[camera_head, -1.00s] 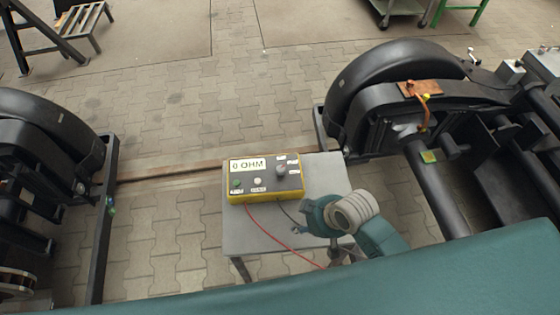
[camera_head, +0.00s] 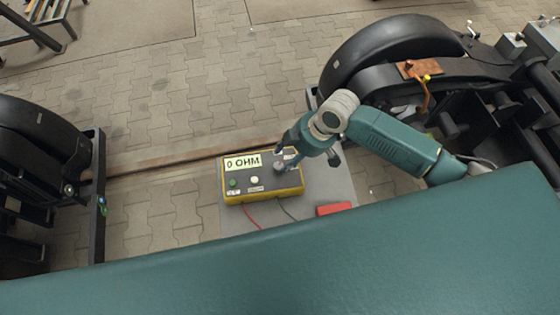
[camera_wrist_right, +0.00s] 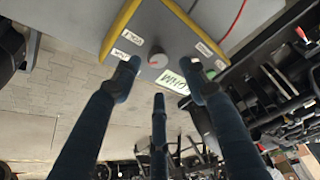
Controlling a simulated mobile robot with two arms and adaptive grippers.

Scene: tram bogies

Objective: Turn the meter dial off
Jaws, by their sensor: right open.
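The yellow-edged meter (camera_head: 262,196) lies on a small grey table and its display reads "0 OHM". Its round grey dial (camera_head: 280,167) is at the top right of the panel, partly covered by my right gripper (camera_head: 296,160). In the right wrist view the dial (camera_wrist_right: 158,60) shows with a small reddish mark, between the open fingers of my right gripper (camera_wrist_right: 160,78). The fingers are spread and hold nothing; I cannot tell whether any touches the dial. My left gripper is not in view.
The grey table (camera_head: 345,185) also carries a red object (camera_head: 333,209). A red cable (camera_head: 252,218) and a dark cable run from the meter's front. Black bogie wheels (camera_head: 390,45) stand to the right and left (camera_head: 40,150). Paved floor lies behind.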

